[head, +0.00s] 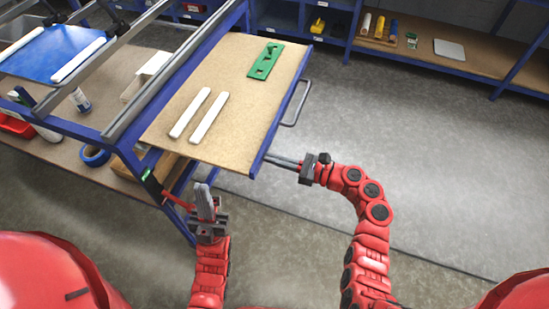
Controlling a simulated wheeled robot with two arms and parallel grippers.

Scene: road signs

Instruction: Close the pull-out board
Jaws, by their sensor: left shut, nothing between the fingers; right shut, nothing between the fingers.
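The pull-out board (165,122) is a brown wooden panel with blue edging, extended to the right out of the blue workbench frame (120,143). A grey bar handle (298,104) is on its right edge. My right gripper (270,159) is shut and empty, with its fingertips at the board's near right corner; I cannot tell whether they touch it. My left gripper (203,187) is shut and empty, pointing up in front of the board's near edge, apart from the handle.
Two white strips (199,115) and a green plate with holes (265,61) lie on the board. A lower shelf holds a blue tape roll (95,156) and bottles. Shelving (455,58) stands at the back right. The grey floor right of the board is clear.

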